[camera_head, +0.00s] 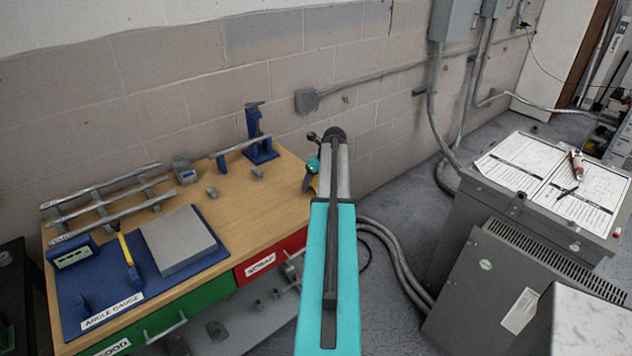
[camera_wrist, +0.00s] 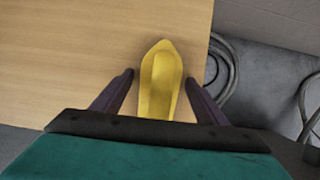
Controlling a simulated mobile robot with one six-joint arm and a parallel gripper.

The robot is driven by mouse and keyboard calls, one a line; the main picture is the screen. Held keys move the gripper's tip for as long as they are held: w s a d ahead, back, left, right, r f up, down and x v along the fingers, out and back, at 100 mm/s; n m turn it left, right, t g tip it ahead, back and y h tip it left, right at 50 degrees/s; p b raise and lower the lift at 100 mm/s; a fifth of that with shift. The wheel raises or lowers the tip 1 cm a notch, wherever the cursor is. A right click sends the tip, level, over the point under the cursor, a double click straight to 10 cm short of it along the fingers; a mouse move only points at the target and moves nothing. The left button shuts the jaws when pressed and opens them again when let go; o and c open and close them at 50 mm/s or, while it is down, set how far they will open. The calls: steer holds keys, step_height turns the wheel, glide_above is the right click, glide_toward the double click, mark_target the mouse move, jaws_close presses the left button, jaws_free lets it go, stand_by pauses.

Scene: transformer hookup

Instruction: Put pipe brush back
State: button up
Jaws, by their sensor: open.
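My gripper (camera_head: 310,182) hangs at the right end of the wooden workbench (camera_head: 285,170), partly hidden by my arm in the head view. In the wrist view my gripper (camera_wrist: 160,77) has its two dark purple fingers spread apart. A yellow, pointed, trough-like piece (camera_wrist: 159,80) lies between them, with a gap on each side. I cannot identify a pipe brush for certain in either view.
The bench holds a blue angle-gauge mat (camera_head: 75,280) with a grey block (camera_head: 178,238), metal pipes (camera_head: 100,190) and a blue stand (camera_head: 260,135). The bench's front right is clear.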

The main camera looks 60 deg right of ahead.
steer(key=shift+r, duration=0.15)
steer(key=shift+b+v, duration=1.45)
steer(key=shift+v, duration=4.5)
